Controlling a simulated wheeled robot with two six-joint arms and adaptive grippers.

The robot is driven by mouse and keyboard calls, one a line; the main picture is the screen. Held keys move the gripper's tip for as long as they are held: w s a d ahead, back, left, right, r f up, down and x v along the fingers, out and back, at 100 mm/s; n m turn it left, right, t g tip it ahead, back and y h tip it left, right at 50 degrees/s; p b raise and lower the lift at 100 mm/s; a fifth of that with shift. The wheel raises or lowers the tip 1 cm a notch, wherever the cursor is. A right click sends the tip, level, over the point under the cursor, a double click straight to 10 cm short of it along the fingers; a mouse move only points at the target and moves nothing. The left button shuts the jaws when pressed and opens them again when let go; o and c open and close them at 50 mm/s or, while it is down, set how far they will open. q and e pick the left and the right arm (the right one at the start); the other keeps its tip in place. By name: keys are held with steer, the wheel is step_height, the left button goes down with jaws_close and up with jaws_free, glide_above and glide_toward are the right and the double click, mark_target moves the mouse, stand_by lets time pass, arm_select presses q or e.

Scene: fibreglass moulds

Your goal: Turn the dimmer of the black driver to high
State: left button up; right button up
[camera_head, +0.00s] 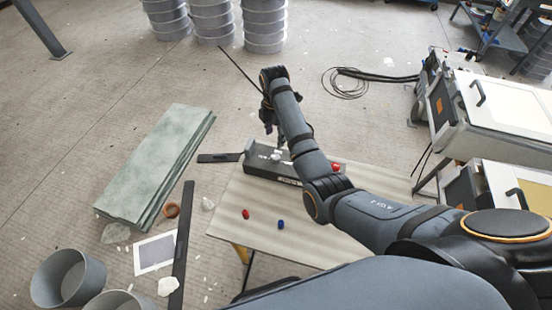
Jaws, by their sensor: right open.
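The black driver (262,169) is a long dark box at the far left edge of the light table (300,222), with lettering on its near face. Small pale parts show on its top. My right arm hides part of the driver. My left gripper is not in view.
A red cap (245,214) and a blue cap (281,224) lie on the table in front of the driver. Green-grey slabs (160,160) lie on the floor to the left. White machines (505,105) stand at the right. The table's front middle is clear.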

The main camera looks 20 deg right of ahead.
mark_target(276, 157)
steer(key=f, duration=1.1)
steer(key=shift+w+d+f, duration=0.1)
steer(key=shift+w+d, duration=0.1)
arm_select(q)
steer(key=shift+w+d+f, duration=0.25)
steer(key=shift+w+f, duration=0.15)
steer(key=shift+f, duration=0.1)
arm_select(e)
steer(key=shift+f, duration=0.4)
steer(key=c, duration=1.1)
steer(key=shift+c, duration=0.2)
